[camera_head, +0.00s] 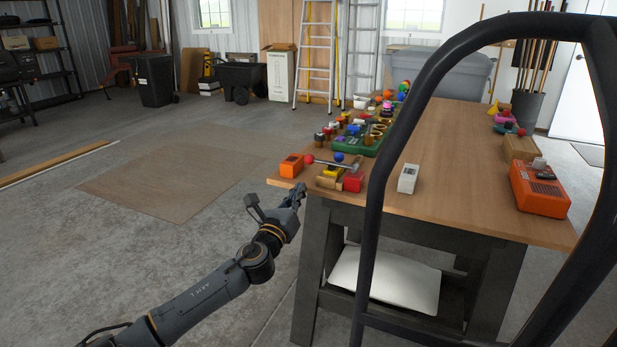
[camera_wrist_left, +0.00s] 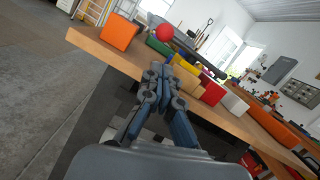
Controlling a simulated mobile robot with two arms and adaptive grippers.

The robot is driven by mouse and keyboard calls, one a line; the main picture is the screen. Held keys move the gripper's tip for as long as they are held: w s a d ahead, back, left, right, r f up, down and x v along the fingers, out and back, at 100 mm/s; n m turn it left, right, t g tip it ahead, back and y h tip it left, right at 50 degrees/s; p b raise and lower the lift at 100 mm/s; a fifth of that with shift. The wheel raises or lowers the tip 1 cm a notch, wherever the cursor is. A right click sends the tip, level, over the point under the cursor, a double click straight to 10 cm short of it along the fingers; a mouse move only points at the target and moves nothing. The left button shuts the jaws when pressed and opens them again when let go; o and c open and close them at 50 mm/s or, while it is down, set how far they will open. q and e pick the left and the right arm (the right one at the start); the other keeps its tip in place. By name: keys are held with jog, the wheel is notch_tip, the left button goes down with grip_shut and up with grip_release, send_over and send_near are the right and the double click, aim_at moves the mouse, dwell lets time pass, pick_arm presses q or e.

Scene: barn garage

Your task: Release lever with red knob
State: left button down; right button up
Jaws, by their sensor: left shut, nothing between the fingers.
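The lever's red knob (camera_head: 309,159) shows at the near left corner of the wooden workbench (camera_head: 446,177), beside an orange block (camera_head: 292,166). A grey rod runs right from the knob above a yellow block. In the left wrist view the red knob (camera_wrist_left: 165,31) stands above the fingers, near a green block (camera_wrist_left: 158,46). My left gripper (camera_head: 297,193) is just below and in front of the bench corner, apart from the knob. Its fingers (camera_wrist_left: 162,88) are closed together and empty. My right gripper does not show.
A red block (camera_head: 353,181) and a white box (camera_head: 408,178) lie near the front edge. Several coloured parts crowd the bench's left side. An orange case (camera_head: 539,190) sits at right. A dark curved bar crosses the view.

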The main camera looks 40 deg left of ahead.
aim_at(308, 183)
pick_arm(q)
jog(key=x, duration=0.7)
jog(key=shift+w+b, duration=0.1)
jog(key=shift+b, duration=0.2)
jog(key=shift+a, duration=0.15)
